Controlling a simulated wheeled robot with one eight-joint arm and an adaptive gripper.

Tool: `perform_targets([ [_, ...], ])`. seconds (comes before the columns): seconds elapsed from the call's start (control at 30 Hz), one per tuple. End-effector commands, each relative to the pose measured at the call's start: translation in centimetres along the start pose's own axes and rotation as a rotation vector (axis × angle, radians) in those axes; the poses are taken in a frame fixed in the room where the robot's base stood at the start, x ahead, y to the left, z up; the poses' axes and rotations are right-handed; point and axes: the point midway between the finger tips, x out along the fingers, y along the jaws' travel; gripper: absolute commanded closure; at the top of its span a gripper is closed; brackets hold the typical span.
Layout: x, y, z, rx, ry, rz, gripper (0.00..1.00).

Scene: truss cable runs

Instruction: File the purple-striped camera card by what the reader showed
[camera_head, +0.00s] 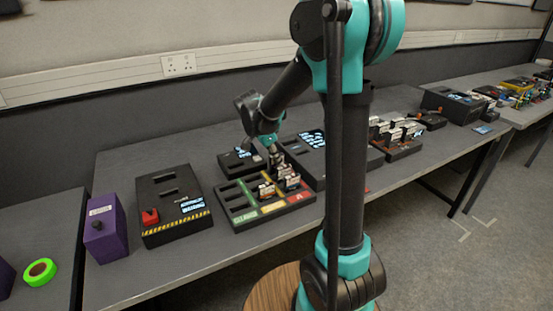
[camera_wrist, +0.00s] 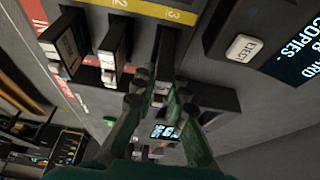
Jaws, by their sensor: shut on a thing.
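My gripper (camera_head: 276,158) is low over the far right part of the sorting tray (camera_head: 243,218), which has green, yellow and red lanes. Other cards (camera_head: 266,190) stand in the tray. A reader (camera_head: 240,160) with a lit screen stands behind the tray; a screen with an EJECT button (camera_wrist: 243,47) shows in the wrist view.
A black box with a red switch (camera_head: 150,217) and a purple box (camera_head: 104,228) stand to the left. A larger dark unit (camera_head: 312,140) is right behind the tray. A rack of cards (camera_head: 398,140) stands farther right. Some bare bench lies in front of the tray.

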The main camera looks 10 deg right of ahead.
Motion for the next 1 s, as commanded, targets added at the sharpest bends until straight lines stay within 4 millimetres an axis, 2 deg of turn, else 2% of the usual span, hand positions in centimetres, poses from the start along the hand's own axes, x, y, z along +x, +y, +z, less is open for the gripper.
perform_targets([
  [1.0,0.64,-0.04,0.26,0.000,0.000,0.000,1.00],
])
